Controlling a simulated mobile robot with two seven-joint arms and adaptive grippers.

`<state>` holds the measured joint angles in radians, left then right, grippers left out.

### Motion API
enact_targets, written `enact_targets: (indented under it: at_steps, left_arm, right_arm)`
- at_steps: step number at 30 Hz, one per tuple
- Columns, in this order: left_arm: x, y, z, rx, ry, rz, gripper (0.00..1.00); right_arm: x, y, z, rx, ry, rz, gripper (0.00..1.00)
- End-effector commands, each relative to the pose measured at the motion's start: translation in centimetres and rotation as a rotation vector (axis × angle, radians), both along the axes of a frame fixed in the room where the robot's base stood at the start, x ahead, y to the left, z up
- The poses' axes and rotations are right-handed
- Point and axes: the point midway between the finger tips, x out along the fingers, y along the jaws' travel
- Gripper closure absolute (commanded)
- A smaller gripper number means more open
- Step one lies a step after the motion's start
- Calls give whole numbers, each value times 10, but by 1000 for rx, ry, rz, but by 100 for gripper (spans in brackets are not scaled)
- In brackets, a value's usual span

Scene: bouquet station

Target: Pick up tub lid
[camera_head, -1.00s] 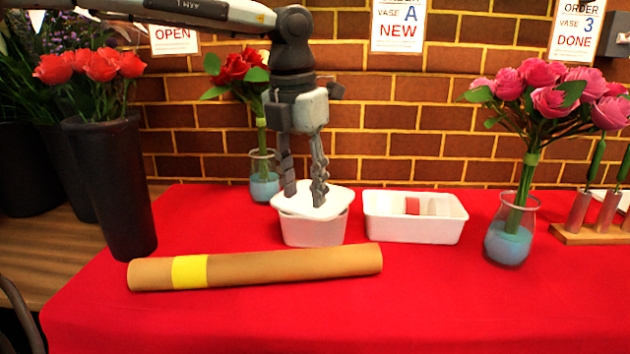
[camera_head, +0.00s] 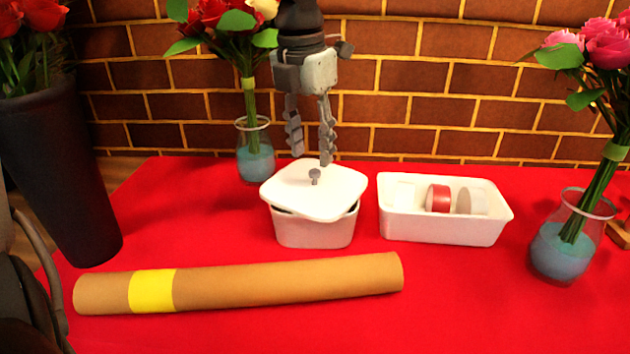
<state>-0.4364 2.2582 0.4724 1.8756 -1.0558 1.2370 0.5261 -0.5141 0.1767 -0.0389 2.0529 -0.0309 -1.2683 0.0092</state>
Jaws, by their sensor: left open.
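The tub lid (camera_head: 305,196) is white with a small grey knob (camera_head: 315,176). It lies on the white tub (camera_head: 313,233), turned askew, with a dark gap showing under its front edge. My left gripper (camera_head: 311,162) points straight down above the lid's back part, fingers apart and empty. The knob shows below and between the fingertips; I cannot tell whether the right fingertip touches the lid. My right gripper is not in view.
A brown paper roll (camera_head: 290,281) with a yellow band lies in front of the tub. A white tray (camera_head: 440,228) with ribbon rolls stands to the right. A vase with red flowers (camera_head: 255,160) stands behind left, and a pink bouquet vase (camera_head: 562,250) at right.

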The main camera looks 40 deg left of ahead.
Motion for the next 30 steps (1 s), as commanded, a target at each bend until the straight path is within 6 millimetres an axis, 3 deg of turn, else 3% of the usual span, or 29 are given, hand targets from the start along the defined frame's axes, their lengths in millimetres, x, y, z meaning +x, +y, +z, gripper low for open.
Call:
enact_targets:
  at_steps: [9, 17, 27, 30]
  left_arm:
    - [4, -3, -43, -1, 1, 1, 60]
    - [5, -3, -45, 0, -2, 0, 60]
    - [5, -3, -45, 0, -1, 1, 100]
    - [5, -3, -45, 0, -2, 1, 100]
  right_arm:
    - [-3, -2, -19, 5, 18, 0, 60]
    - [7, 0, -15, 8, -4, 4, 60]
    - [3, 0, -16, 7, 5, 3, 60]
    - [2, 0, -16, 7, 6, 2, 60]
